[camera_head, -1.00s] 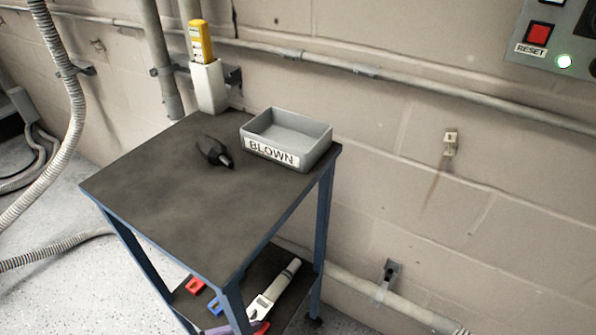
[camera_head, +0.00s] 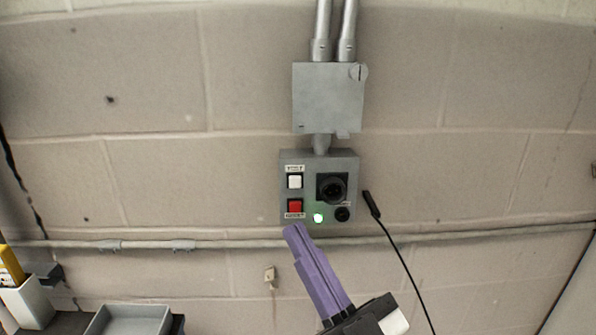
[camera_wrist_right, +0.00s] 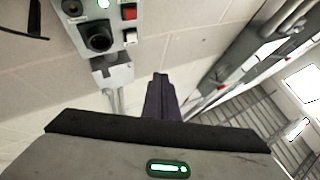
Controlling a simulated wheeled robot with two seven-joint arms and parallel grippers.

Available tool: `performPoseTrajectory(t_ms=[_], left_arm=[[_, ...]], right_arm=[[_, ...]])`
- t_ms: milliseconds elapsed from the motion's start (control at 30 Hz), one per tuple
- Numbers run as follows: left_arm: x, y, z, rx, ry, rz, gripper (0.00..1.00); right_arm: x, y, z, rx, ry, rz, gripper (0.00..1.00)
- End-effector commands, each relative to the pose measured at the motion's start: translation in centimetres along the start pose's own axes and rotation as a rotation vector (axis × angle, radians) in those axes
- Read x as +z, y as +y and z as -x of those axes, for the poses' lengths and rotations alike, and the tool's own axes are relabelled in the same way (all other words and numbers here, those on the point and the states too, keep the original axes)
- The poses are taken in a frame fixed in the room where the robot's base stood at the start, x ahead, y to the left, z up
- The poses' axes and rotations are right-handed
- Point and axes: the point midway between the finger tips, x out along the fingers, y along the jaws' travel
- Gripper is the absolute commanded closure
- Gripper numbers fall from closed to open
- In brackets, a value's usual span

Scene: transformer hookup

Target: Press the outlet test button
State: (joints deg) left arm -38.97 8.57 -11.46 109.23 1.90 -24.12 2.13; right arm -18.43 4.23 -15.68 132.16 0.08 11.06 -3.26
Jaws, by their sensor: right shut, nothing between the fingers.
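The grey outlet box (camera_head: 348,158) is fixed to the block wall in the middle of the head view. It has a white button (camera_head: 294,181) under a small label, a red button (camera_head: 295,205) with a label below, a black round socket (camera_head: 333,188) and a lit green lamp (camera_head: 318,218). The box also shows upside down in the right wrist view (camera_wrist_right: 127,45). My right gripper (camera_head: 290,232) is shut and empty, its purple fingers pointing up, with the tips just below the red button in the picture. Whether they touch the box cannot be told. My left gripper is out of view.
A grey junction box (camera_head: 328,98) with conduits sits above the outlet box. A horizontal pipe (camera_head: 440,237) runs along the wall behind the fingers. A black cable (camera_head: 395,250) hangs at right. A grey tray (camera_head: 130,318) is at lower left.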

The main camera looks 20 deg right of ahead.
Motion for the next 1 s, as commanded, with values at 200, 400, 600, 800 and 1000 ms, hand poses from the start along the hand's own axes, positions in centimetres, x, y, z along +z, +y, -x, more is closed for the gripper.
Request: performPoseTrajectory(t_ms=[200, 400, 600, 800, 1000], left_arm=[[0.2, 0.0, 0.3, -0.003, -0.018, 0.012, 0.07], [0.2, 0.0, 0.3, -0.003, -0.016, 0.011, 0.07], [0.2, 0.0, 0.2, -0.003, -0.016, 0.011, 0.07], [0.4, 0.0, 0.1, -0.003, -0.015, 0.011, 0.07], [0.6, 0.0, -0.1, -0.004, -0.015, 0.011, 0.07]], right_arm=[[-1.3, 0.1, -0.5, 0.009, 0.026, -0.015, 1.0], [-1.2, 0.1, -0.5, 0.008, 0.024, -0.014, 1.0], [-0.7, 0.6, -1.1, 0.007, 0.023, -0.012, 1.0], [0.5, 1.9, -3.0, 0.008, 0.026, -0.011, 1.0], [1.9, 3.3, -4.9, 0.008, 0.025, -0.012, 1.0]])
